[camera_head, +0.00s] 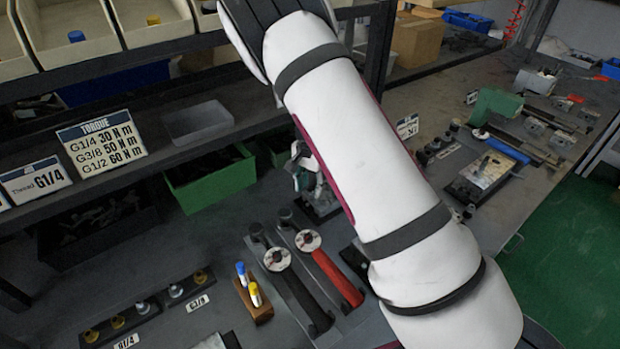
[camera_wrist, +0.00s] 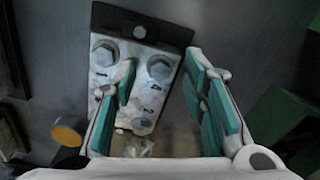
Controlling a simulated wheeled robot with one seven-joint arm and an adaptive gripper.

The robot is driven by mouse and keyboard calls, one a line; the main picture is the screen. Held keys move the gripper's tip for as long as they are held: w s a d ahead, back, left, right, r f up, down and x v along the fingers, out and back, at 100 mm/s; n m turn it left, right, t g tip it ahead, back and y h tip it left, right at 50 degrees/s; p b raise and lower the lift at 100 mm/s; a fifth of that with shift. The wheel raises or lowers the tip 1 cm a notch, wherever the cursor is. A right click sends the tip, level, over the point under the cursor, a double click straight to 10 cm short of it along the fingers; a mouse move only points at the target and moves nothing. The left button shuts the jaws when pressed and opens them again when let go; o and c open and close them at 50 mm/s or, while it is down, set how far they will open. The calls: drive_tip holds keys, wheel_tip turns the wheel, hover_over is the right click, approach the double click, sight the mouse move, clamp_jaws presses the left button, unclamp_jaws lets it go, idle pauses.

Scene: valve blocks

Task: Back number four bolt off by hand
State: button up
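A pale valve block (camera_wrist: 128,80) with a dark end lies below my gripper in the wrist view. The right bolt shows between the fingers in the picture; I see no contact. The left finger covers part of the block. In the head view my gripper (camera_head: 304,172) is partly hidden behind my arm.
Torque wrenches (camera_head: 310,270) lie on the bench near a wooden holder (camera_head: 254,300) with blue and yellow items. A green bin (camera_head: 212,180) sits under the shelf. Another block (camera_head: 488,170) and tools lie to the right. A yellow-ended object (camera_wrist: 68,132) is at lower left.

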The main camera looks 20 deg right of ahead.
clamp_jaws()
drive_tip(key=n, duration=0.5)
drive_tip(key=shift+d, duration=0.1)
drive_tip(key=n, duration=1.6)
drive_tip(key=shift+n, duration=0.4)
